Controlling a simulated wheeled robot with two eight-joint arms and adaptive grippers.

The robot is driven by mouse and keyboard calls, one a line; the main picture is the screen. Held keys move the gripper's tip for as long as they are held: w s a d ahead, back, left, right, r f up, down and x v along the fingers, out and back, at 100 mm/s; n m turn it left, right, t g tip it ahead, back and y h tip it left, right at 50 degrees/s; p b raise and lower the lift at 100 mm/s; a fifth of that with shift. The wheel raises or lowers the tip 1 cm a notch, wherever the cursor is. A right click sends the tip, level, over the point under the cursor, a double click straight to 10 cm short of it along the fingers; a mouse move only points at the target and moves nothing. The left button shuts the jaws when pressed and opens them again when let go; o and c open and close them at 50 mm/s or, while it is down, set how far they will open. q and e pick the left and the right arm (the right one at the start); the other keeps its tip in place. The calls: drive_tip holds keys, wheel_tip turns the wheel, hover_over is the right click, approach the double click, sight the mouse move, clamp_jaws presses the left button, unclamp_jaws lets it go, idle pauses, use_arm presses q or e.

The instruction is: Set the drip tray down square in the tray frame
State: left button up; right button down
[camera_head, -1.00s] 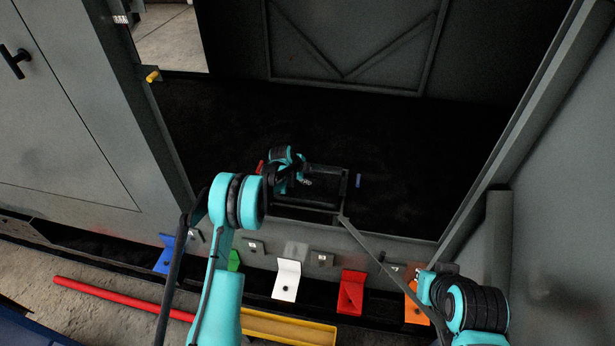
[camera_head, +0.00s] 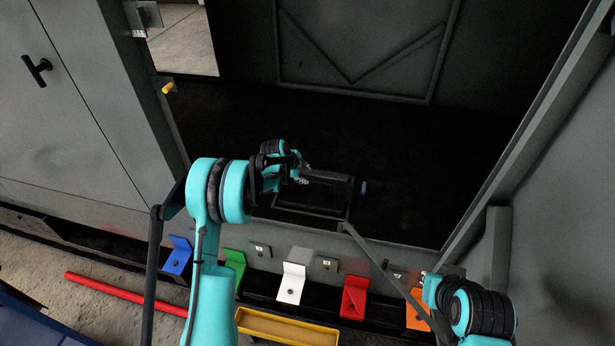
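The drip tray appears to be the dark, flat rectangular piece (camera_head: 328,190) on the dark floor inside the enclosure, just behind the front sill. A thin dark rim (camera_head: 345,214) in front of and around it looks like the tray frame. Dark on dark, I cannot tell whether the tray lies flat or sits square in the frame. My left gripper (camera_head: 302,179) is at the tray's left side, reaching over the sill. Its fingers are too dark and small to show their opening. My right gripper (camera_head: 424,289) is low at the right, outside the sill, mostly hidden by its own arm.
Blue (camera_head: 178,256), green (camera_head: 235,264), white (camera_head: 291,283), red (camera_head: 354,297) and orange (camera_head: 416,312) brackets line the front sill. A small blue piece (camera_head: 363,187) is right of the tray. A yellow trough (camera_head: 288,328) and a red bar (camera_head: 122,294) lie in front. The enclosure floor behind is clear.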

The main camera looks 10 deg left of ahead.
use_arm(q)
drive_tip(key=s+d+r+n+y, duration=0.15)
drive_tip(key=s+r+n, duration=0.65)
drive_tip(key=s+r, duration=1)
drive_tip(key=s+n+t+y, duration=0.1)
drive_tip(key=s+n, duration=0.9)
drive_tip(key=s, duration=1.3)
drive_tip(key=shift+s+r, duration=0.2)
drive_tip(key=shift+r, duration=0.15)
drive_tip(key=shift+d, duration=0.1)
